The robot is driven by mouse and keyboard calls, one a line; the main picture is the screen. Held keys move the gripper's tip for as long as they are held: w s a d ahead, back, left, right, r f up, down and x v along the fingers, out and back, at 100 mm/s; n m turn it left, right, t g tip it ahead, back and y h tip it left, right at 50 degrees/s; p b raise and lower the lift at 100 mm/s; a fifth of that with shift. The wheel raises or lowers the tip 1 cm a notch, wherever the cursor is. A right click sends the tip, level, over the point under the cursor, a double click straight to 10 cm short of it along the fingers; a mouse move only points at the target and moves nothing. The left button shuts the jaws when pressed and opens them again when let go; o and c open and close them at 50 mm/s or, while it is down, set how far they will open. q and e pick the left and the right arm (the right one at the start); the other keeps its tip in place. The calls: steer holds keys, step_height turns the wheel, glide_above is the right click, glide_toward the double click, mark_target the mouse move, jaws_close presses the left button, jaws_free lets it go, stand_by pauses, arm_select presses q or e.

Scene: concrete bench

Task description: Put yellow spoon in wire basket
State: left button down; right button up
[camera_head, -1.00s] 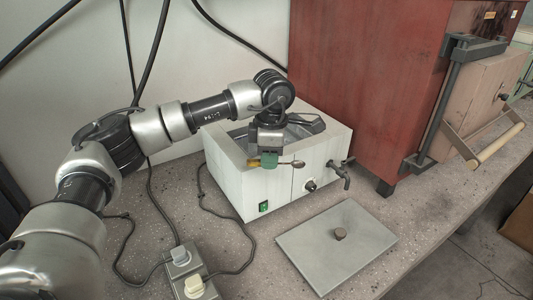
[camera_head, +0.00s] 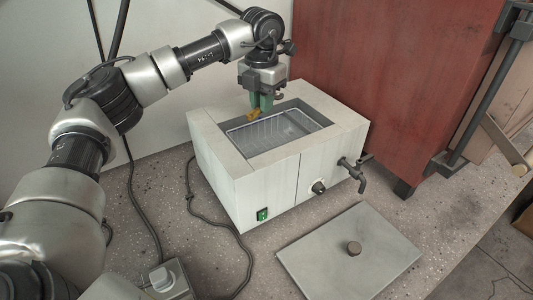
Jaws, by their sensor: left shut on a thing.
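My left gripper (camera_head: 262,107) points down with its green fingertips over the rear left part of the wire basket (camera_head: 290,130). It is shut on the yellow spoon (camera_head: 253,117). Only a short yellow piece of the spoon shows, at the fingertips; the rest is hidden or too small to make out. The wire basket is a metal mesh basket set inside the open top of a white box-shaped bath (camera_head: 236,172). I cannot tell whether the spoon touches the basket. My right gripper is not in view.
A grey lid (camera_head: 330,262) with a round knob lies on the speckled bench in front of the bath. A tap (camera_head: 354,172) sticks out from the bath's right side. A large red cabinet (camera_head: 390,70) stands behind right. Cables and a socket block (camera_head: 165,280) lie at front left.

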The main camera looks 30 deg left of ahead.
mark_target(263, 149)
arm_select(q)
step_height(263, 149, down, 14)
steer(key=b, duration=0.3)
steer(key=shift+b, duration=0.4)
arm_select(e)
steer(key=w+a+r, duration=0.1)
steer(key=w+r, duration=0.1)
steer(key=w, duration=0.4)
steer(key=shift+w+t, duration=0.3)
arm_select(q)
steer(key=shift+s+f, duration=0.1)
steer(key=shift+f, duration=0.05)
steer(key=c, duration=1.1)
jaws_free()
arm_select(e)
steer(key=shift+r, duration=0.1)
